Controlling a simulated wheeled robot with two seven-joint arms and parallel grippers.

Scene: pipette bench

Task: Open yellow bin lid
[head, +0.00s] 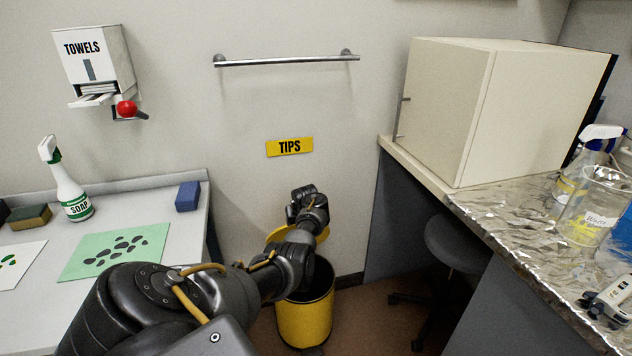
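The yellow bin (305,318) stands on the floor against the wall, below the yellow TIPS sign (289,147). Its dark inside shows at the top right of the bin. The yellow lid (284,234) is raised at the back, tilted up toward the wall, and my arm covers much of it. My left arm comes in from the lower left and reaches over the bin. My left gripper (306,200) is at the raised lid's upper edge. Its fingers are too dark and small to tell whether they are open or touch the lid. My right gripper is not in view.
A left bench holds a soap bottle (70,187), sponges and a green mat (115,252). A towel dispenser (95,62) and a rail (287,61) are on the wall. A foil-covered bench (520,225), a cream cabinet (490,110) and a stool (455,245) stand right.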

